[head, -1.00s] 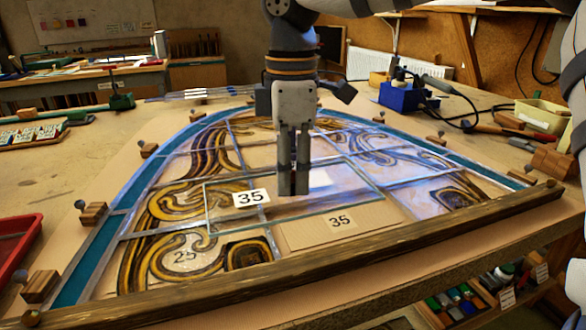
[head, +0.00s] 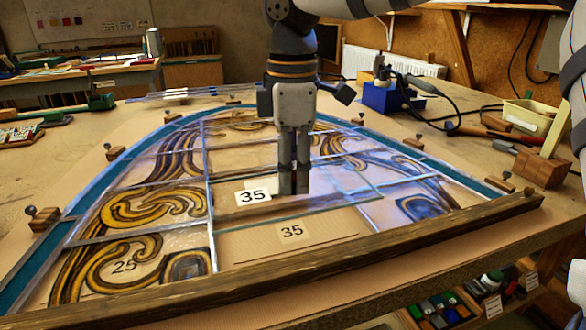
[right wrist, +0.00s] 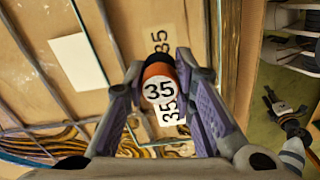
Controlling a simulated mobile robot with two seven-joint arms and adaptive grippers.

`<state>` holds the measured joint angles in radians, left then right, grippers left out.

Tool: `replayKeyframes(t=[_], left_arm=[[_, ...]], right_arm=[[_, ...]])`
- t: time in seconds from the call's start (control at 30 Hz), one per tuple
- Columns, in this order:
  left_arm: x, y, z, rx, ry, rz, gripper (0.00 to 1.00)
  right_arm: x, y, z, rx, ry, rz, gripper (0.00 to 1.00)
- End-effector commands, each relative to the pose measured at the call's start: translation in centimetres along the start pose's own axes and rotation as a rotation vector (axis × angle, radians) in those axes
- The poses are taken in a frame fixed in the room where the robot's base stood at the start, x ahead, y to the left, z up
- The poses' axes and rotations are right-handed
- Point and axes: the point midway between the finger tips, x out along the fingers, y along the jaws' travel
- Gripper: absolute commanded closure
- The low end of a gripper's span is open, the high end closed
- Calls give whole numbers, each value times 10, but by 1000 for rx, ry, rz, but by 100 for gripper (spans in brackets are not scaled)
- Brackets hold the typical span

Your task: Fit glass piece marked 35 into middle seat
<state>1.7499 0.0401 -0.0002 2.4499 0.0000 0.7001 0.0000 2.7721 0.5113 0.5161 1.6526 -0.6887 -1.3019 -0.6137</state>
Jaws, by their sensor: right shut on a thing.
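The clear glass piece marked 35 (head: 252,197) hangs from my right gripper (head: 294,190), over the panel's middle, just behind the bare middle seat (head: 291,231), whose paper is also marked 35. In the right wrist view, the right gripper (right wrist: 158,75) is shut on a dark and orange knob (right wrist: 158,88) with a white 35 disc on top. The glass's own 35 label (right wrist: 172,108) shows below the knob, and the seat's 35 (right wrist: 160,42) shows above it. The glass edges are hard to make out, and its height above the panel cannot be told. My left gripper is not in view.
The leaded panel has painted scroll glass, including a piece marked 25 (head: 124,266), and a blue border. A wooden bar (head: 290,267) runs along its front edge. Wooden blocks with knobs (head: 45,219) stand around it. A blue box (head: 387,97) and tools lie behind right.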

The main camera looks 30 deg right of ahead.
Motion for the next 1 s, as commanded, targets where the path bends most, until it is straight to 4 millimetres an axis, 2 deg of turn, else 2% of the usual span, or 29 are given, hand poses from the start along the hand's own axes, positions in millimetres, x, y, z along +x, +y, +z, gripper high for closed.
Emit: replayKeyframes(t=[0.5, 1.0], left_arm=[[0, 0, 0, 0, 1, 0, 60], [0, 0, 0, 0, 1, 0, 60]], right_arm=[[51, -1, 0, 1, 0, -2, 100], [56, -1, 0, 0, 2, 0, 100]])
